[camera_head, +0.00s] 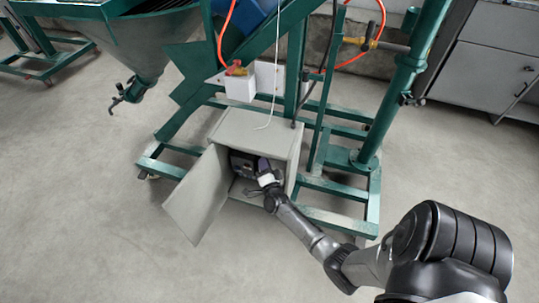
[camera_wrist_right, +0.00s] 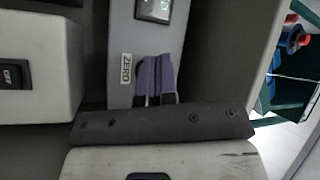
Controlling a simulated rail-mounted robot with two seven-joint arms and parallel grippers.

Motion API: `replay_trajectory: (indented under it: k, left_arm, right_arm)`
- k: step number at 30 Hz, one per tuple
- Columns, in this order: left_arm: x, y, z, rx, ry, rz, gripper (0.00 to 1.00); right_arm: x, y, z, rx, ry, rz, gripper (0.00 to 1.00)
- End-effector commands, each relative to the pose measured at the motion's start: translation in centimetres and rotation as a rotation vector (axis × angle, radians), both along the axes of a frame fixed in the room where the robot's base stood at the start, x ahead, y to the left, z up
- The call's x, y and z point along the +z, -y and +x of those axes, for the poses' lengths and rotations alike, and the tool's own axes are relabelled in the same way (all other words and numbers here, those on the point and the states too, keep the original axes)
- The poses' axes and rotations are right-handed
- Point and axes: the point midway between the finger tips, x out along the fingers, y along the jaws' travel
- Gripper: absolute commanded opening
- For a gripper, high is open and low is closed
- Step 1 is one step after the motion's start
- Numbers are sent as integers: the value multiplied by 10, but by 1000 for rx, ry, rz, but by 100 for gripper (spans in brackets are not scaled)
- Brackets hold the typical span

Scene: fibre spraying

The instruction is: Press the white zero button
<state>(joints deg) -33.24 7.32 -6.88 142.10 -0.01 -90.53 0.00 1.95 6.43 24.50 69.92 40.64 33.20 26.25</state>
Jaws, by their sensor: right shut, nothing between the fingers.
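My right gripper (camera_head: 262,166) reaches into the open grey cabinet (camera_head: 256,133) in the head view. In the right wrist view its two purple fingers (camera_wrist_right: 158,62) are shut together and empty. They are in front of a grey panel (camera_wrist_right: 121,25) and right beside the ZERO label (camera_wrist_right: 126,68). The white zero button itself does not show; the fingers cover the area next to the label. I cannot tell whether they touch the panel. My left gripper is not in view.
A lit display (camera_wrist_right: 154,10) is on the panel, beyond the fingertips. A black OFF switch (camera_wrist_right: 14,76) sits on a white box at left. The cabinet door (camera_head: 197,194) hangs open to the left. Green frame legs (camera_head: 343,191) stand on the right; floor in front is clear.

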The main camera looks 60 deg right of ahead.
Motion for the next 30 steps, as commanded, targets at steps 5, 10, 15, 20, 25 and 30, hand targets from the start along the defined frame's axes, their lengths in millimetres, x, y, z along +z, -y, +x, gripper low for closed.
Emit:
replay_trajectory:
  k: [5,10,15,20,25,30]
  left_arm:
    - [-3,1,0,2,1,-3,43]
    - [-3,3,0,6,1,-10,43]
    - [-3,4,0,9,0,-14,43]
    - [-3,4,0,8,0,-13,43]
    - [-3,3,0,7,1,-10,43]
    - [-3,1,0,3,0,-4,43]
  right_arm:
    - [0,9,1,0,0,0,0]
    - [0,11,2,0,0,0,0]
    - [0,11,2,0,0,0,0]
    - [0,11,2,0,0,0,0]
    - [0,11,2,0,0,0,0]
    - [0,11,2,0,0,0,0]
